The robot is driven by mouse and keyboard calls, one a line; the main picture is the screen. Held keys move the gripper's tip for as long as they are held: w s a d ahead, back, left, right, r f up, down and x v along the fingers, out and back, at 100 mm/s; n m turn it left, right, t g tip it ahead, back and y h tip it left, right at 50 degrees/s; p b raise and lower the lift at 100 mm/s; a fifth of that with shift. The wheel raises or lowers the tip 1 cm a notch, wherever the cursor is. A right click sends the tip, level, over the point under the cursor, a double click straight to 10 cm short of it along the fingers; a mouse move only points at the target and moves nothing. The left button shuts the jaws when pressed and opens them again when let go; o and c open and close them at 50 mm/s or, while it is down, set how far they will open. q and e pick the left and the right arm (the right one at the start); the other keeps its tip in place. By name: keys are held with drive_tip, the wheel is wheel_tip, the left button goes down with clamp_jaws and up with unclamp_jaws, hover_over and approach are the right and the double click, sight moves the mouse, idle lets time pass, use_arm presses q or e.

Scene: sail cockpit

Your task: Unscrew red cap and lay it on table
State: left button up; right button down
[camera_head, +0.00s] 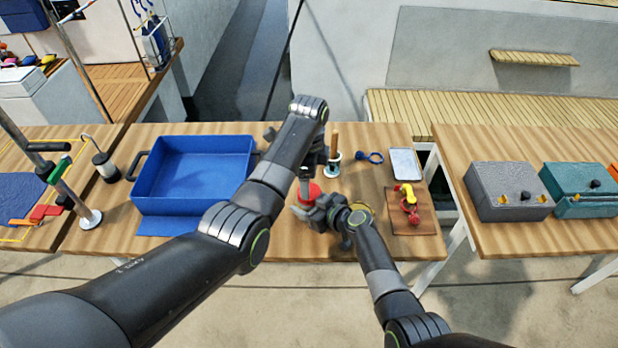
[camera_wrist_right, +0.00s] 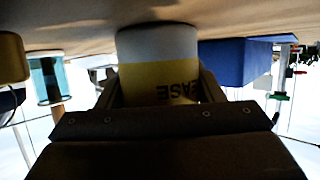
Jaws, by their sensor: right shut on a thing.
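The red cap (camera_head: 309,192) sits at the right end of the left arm, on top of a white and yellow container whose body is mostly hidden in the head view. In the right wrist view the container (camera_wrist_right: 158,78) shows upside down, with lettering ending in "EASE". My right gripper (camera_head: 311,211) is shut on the container from the right side; its fingers flank it in the right wrist view. My left gripper (camera_head: 308,178) points down directly over the red cap. Its fingers are dark and partly hidden, so I cannot tell their opening or whether they touch the cap.
A blue tray (camera_head: 200,172) stands to the left on the wooden table (camera_head: 285,246).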

drive_tip(key=shift+c, duration=1.5)
unclamp_jaws()
